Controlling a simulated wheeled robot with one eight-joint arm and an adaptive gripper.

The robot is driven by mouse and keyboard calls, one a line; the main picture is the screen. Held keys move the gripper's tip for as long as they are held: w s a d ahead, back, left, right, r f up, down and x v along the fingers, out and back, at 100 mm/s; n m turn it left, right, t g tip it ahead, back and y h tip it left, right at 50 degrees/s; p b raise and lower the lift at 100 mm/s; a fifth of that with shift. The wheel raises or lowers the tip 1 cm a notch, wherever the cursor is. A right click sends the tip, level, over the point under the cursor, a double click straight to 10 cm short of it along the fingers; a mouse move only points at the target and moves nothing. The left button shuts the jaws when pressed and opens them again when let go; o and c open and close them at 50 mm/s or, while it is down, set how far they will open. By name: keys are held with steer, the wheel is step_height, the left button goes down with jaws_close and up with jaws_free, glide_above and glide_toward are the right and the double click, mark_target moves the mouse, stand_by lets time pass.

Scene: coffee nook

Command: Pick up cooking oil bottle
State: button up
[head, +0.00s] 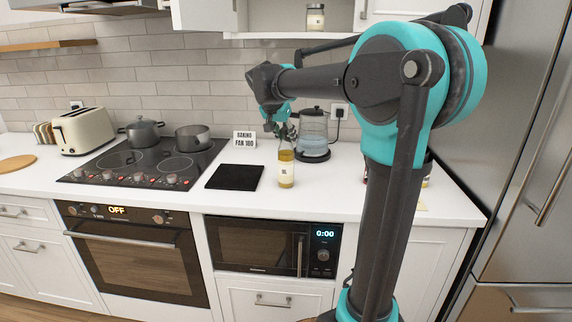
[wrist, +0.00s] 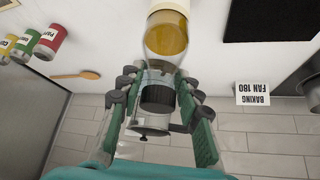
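The cooking oil bottle (head: 286,168) stands upright on the white counter, with yellow oil and a white label. In the wrist view its yellow body (wrist: 166,38) is at the top centre, with the clear neck reaching in between the fingers. My gripper (head: 281,130) is at the bottle's top in the head view, and its fingers partly hide the neck. In the wrist view my gripper (wrist: 158,76) is open, with a finger on either side of the neck and dark cap. Gaps show between fingers and cap; contact is not visible.
A glass kettle (head: 314,143) stands close behind the bottle. A black mat (head: 235,177) and a "BAKING FAN 180" sign (head: 244,139) are to the left. Several cans (wrist: 46,40) and a wooden spoon (wrist: 78,75) show in the wrist view. The fridge (head: 510,170) bounds the right.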

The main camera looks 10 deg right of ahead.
jaws_close()
steer(key=shift+r, duration=0.1)
